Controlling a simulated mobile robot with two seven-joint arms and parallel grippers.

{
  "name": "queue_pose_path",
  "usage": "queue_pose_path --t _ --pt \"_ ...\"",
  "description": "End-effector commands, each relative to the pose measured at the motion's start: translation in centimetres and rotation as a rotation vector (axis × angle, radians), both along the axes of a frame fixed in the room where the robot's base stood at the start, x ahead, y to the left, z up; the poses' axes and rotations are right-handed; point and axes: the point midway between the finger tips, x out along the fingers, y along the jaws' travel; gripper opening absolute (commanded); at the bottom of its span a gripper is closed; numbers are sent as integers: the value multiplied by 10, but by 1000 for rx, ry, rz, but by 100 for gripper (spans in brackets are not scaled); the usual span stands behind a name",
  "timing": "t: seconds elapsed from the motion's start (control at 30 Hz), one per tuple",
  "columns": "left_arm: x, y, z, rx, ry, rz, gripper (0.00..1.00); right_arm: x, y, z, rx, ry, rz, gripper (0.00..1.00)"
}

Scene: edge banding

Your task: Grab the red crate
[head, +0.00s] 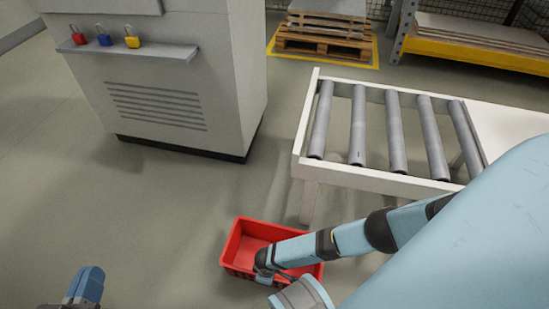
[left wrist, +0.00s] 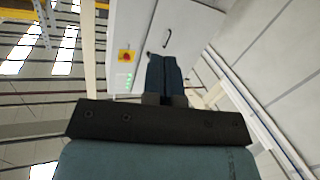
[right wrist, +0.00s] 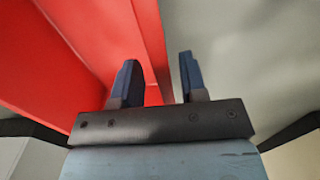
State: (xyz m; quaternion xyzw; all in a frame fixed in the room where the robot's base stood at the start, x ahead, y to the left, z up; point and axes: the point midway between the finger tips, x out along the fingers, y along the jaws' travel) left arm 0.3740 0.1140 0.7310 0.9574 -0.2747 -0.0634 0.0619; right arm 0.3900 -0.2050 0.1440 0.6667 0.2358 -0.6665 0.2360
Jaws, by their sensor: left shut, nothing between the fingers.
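The red crate (head: 262,228) is an open, empty-looking box on the floor at the lower middle of the head view. My right arm reaches over it, and the right gripper (head: 266,276) is at its near side. In the right wrist view the right gripper (right wrist: 157,62) is open, with one finger on the inner side of the crate's red wall (right wrist: 148,40) and the other on the outer side. A gap shows beside the outer finger. My left gripper (head: 88,284) is at the lower left, away from the crate; its fingers (left wrist: 166,72) are together and empty.
A white roller conveyor (head: 377,178) stands behind and right of the crate. A grey cabinet (head: 160,90) with a shelf of red, blue and yellow padlocks (head: 131,37) is at the upper left. A pallet (head: 322,42) lies at the back. The floor left of the crate is clear.

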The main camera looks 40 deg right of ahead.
Motion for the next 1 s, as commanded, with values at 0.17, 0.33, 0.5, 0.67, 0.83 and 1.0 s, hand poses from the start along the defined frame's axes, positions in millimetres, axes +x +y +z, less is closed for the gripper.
queue_pose_path --t 0.17,0.33,0.5,0.67,0.83,1.0 --pt "8 5 -1 49 -89 3 0 1 0 -23 1 -1 0 39" --pt "8 5 2 50 -92 3 0 0 0 -21 0 0 0 39" --pt "8 5 2 50 -92 3 0 0 0 -21 0 0 0 5" --pt "8 5 2 49 -92 3 0 0 0 -21 0 0 0 0" --pt "8 4 2 49 -92 3 0 0 0 -21 0 0 -1 0" --pt "8 4 2 49 -92 3 0 0 0 -22 1 1 -1 0"
